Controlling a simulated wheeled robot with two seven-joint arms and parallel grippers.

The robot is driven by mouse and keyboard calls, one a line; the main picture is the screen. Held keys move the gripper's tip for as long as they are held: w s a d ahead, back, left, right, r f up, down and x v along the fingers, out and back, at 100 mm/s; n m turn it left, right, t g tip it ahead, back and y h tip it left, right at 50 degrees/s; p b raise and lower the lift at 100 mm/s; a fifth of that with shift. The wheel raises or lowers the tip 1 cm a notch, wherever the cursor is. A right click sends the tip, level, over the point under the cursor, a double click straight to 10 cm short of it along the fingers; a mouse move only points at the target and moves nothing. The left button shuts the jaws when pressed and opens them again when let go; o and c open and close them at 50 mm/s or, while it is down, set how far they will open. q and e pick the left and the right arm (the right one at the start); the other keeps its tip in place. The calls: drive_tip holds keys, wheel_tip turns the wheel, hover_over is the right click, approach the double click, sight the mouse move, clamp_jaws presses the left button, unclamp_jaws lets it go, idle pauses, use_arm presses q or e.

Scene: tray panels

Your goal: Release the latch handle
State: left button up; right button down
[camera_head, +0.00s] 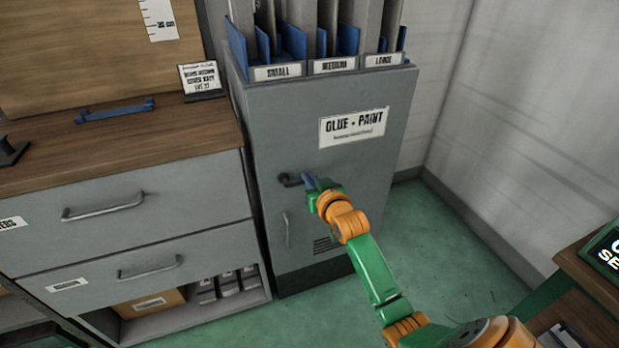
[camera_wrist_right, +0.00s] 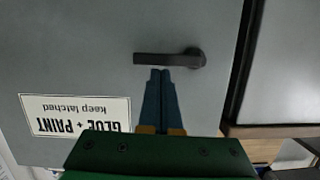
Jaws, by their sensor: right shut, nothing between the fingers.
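The dark latch handle (camera_head: 290,181) is on the grey cabinet door (camera_head: 290,125) labelled GLUE + PAINT. In the right wrist view, which shows the label upside down, the latch handle (camera_wrist_right: 165,60) is a level lever with a round pivot at its right end. My left gripper is not in view.
A vertical pull handle (camera_head: 287,229) is on the door below the latch. A drawer unit (camera_head: 130,205) with a wooden top stands to the left. Upright panels in slots labelled SMALL, MEDIUM and LARGE stand on the cabinet. Green floor (camera_head: 450,250) is clear on the right.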

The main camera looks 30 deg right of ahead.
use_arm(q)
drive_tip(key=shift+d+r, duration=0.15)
use_arm(e)
drive_tip(key=shift+d+f+m, duration=0.15)
drive_tip(key=shift+f+m, duration=0.15)
drive_tip(key=shift+m, duration=0.2)
use_arm(q)
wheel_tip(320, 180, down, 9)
drive_tip(key=b, duration=0.8)
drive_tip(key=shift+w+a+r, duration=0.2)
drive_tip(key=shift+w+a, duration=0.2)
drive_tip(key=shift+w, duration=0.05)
use_arm(e)
wheel_tip(320, 180, down, 7)
drive_tip(key=a+m+t+y, duration=0.2)
drive_tip(key=m+y, duration=0.1)
drive_tip(key=m, duration=0.9)
drive_tip(key=shift+w+r+t, duration=0.15)
drive_tip(key=shift+w+t, duration=0.05)
drive_tip(key=shift+t, duration=0.2)
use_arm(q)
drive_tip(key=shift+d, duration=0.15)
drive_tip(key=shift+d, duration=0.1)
use_arm(e)
drive_tip(key=shift+r, duration=0.1)
